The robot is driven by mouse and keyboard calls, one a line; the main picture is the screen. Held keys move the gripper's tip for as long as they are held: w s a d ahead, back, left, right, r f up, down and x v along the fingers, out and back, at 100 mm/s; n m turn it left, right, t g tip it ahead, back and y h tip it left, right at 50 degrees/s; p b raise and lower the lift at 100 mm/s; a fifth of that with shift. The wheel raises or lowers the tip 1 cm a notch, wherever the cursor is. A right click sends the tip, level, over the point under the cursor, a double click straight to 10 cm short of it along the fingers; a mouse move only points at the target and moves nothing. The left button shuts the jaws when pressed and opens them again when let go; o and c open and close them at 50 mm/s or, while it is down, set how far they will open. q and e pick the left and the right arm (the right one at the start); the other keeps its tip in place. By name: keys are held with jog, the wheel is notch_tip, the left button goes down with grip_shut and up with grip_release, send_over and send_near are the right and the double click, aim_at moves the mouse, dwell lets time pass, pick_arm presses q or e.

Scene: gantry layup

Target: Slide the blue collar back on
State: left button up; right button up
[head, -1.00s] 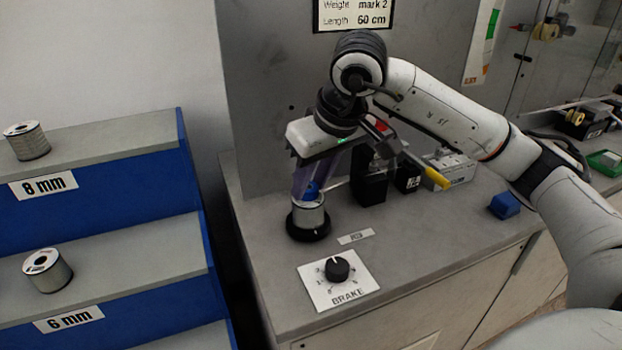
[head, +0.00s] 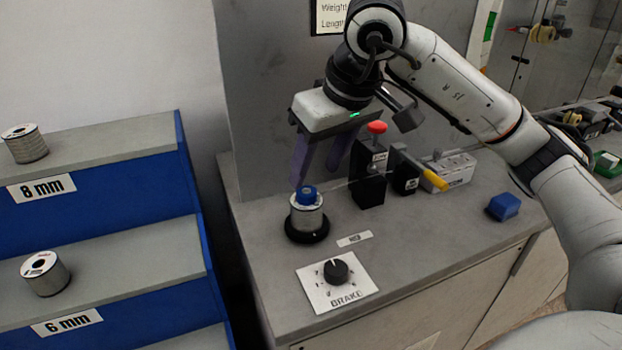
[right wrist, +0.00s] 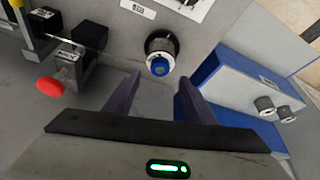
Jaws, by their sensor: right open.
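The blue collar (head: 308,194) sits on top of the metal spool (head: 307,215), which stands on a round black base (head: 307,235) on the bench. The collar (right wrist: 160,66) also shows in the right wrist view, just ahead of the space between the fingertips. My right gripper (head: 316,173) is open and empty, its purple fingers pointing down above and behind the collar, apart from it. In the right wrist view its fingers (right wrist: 158,82) are spread wide. How snugly the collar fits on the spindle I cannot tell. My left gripper is not in view.
A brake dial plate (head: 337,281) lies in front of the spool. A black block with a red knob (head: 376,128) and a yellow-handled lever (head: 432,176) stand to the right. A blue block (head: 503,206) lies farther right. Blue shelves with spools (head: 46,273) stand left.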

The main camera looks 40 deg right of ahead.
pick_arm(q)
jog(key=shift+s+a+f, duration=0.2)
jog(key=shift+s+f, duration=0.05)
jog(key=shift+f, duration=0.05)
pick_arm(e)
jog(key=shift+v, duration=2.4)
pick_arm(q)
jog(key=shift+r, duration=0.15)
pick_arm(e)
jog(key=shift+w, duration=0.1)
